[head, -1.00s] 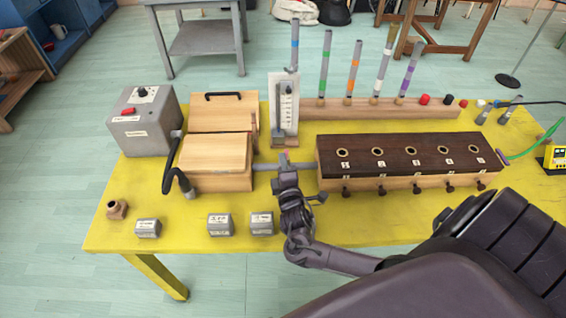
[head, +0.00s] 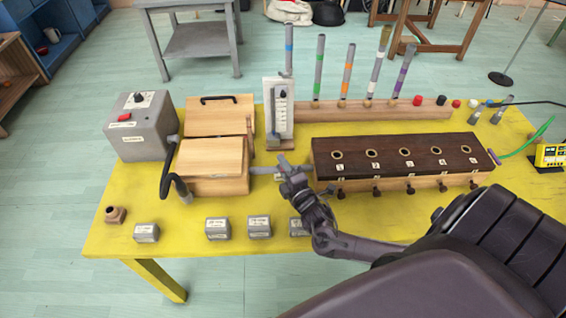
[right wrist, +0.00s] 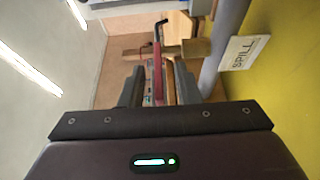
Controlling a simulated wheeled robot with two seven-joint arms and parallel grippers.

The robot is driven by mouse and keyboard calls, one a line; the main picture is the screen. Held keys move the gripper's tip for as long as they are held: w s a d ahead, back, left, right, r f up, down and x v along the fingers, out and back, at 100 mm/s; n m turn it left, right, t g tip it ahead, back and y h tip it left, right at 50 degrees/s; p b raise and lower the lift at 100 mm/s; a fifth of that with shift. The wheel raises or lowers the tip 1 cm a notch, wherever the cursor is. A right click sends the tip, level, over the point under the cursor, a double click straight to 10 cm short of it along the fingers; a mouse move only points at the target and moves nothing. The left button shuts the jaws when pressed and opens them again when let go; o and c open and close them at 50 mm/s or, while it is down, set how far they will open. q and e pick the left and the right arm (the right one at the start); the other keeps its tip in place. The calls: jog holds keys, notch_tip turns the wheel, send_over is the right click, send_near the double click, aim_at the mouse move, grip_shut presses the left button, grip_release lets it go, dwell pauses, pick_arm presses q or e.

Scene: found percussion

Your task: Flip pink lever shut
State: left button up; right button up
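A thin pink-red lever (right wrist: 158,45) shows in the right wrist view, standing out ahead between my fingers. In the head view I cannot make it out; my gripper covers that area. My right gripper (head: 288,168) is over the grey pipe (head: 262,170) between the wooden box and the dark-topped wind chest. In the right wrist view its two fingers (right wrist: 157,85) are apart, with a gap around the lever's line of sight. I cannot tell whether they touch it. The pipe (right wrist: 225,40) runs beside the right finger there, near a white SPILL label (right wrist: 243,52). My left gripper is out of view.
The wooden bellows box (head: 213,160) stands left of the gripper, the dark-topped chest (head: 410,155) right. A white gauge stand (head: 279,108) rises just behind. Small grey blocks (head: 218,229) lie along the yellow table's (head: 180,238) front. The front middle is mostly clear.

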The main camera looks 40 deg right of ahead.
jog(key=s+a+b, duration=0.1)
jog(key=s, duration=0.6)
jog(key=shift+s, duration=0.35)
jog(key=shift+a, duration=0.1)
dwell(0.4)
